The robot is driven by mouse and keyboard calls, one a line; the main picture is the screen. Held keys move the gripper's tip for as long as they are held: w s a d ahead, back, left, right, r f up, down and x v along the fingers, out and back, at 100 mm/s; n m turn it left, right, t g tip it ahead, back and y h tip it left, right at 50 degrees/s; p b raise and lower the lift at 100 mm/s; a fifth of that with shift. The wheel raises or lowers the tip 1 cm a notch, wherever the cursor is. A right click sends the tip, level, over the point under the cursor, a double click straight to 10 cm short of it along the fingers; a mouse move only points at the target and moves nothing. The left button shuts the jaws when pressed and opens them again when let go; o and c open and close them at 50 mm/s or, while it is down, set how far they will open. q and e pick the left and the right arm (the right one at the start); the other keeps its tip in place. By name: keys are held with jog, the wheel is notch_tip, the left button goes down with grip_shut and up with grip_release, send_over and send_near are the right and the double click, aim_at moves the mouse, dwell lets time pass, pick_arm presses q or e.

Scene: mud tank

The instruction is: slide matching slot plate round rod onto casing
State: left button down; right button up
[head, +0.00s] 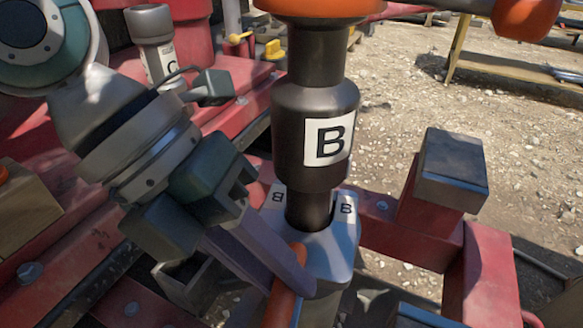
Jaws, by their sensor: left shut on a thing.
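A dark vertical rod (308,102) with a thick collar labelled B hangs in the middle of the head view. Its narrow lower part stands in the slot of a grey-blue slot plate (338,247), with a B label on each side of the slot. The plate has an orange handle (283,292) toward me. My left gripper (287,277) is shut on this handle, at the front left of the rod. My right gripper is not in view.
A grey cylinder labelled C (152,38) stands at the back left on red metalwork. A red post with a dark top (452,168) rises close to the right of the rod. Yellow-handled parts (273,50) lie behind. Gravel ground (415,100) is open at the back right.

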pick_arm(q)
jog(key=c, duration=0.6)
grip_release()
jog(key=shift+a+f, duration=0.1)
jog(key=shift+f, duration=0.05)
jog(key=p+v, duration=0.1)
jog(key=v, duration=0.9)
jog(key=shift+p, duration=0.3)
